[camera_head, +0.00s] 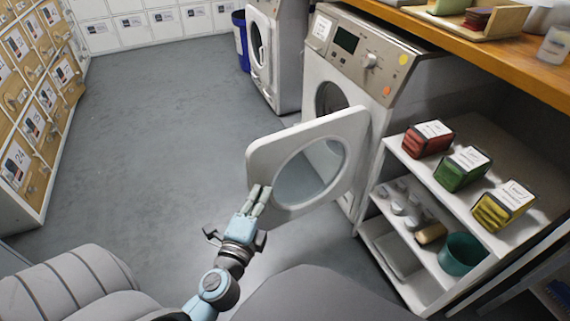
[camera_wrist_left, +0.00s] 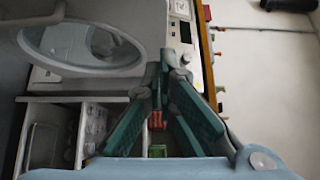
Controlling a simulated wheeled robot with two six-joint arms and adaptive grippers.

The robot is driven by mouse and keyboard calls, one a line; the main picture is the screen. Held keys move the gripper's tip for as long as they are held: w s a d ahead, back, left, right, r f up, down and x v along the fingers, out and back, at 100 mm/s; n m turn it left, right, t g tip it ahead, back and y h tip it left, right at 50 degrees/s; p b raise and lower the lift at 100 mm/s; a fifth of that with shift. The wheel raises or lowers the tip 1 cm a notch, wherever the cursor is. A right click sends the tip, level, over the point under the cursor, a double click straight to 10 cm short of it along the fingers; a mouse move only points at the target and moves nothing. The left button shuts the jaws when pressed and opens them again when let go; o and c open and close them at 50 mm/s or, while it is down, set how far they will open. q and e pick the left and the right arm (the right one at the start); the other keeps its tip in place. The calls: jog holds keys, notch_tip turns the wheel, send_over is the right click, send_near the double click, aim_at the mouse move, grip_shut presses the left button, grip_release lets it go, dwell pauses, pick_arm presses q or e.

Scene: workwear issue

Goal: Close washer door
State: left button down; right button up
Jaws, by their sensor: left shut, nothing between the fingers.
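The washer (camera_head: 350,72) stands at the centre right with its white door (camera_head: 262,152) swung wide open, its round glass window facing me. The dark drum opening (camera_head: 332,97) shows behind the door. My left gripper (camera_head: 259,196) is shut and empty at the lower left part of the door, close to its outer edge; I cannot tell whether it touches. In the left wrist view the gripper fingers (camera_wrist_left: 165,65) come together, and the door (camera_wrist_left: 75,45) fills the upper left. My right gripper is not in view.
A white shelf unit (camera_head: 402,242) beside the washer holds red, green and yellow bundles and a teal bucket (camera_head: 463,254). A wooden counter (camera_head: 480,52) runs above. A second washer (camera_head: 283,50) and a blue bin (camera_head: 240,42) stand behind. The floor on the left is clear, up to lockers.

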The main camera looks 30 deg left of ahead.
pick_arm(q)
jog(key=p, duration=0.2)
send_near(272, 145)
jog(key=w+d, duration=0.1)
jog(key=d, duration=0.2)
jog(key=w+a, duration=0.1)
jog(key=a, duration=0.1)
jog(key=w+a, duration=0.2)
jog(key=shift+w+a+b, duration=0.2)
jog(key=shift+w+b, duration=0.05)
jog(key=shift+b, duration=0.1)
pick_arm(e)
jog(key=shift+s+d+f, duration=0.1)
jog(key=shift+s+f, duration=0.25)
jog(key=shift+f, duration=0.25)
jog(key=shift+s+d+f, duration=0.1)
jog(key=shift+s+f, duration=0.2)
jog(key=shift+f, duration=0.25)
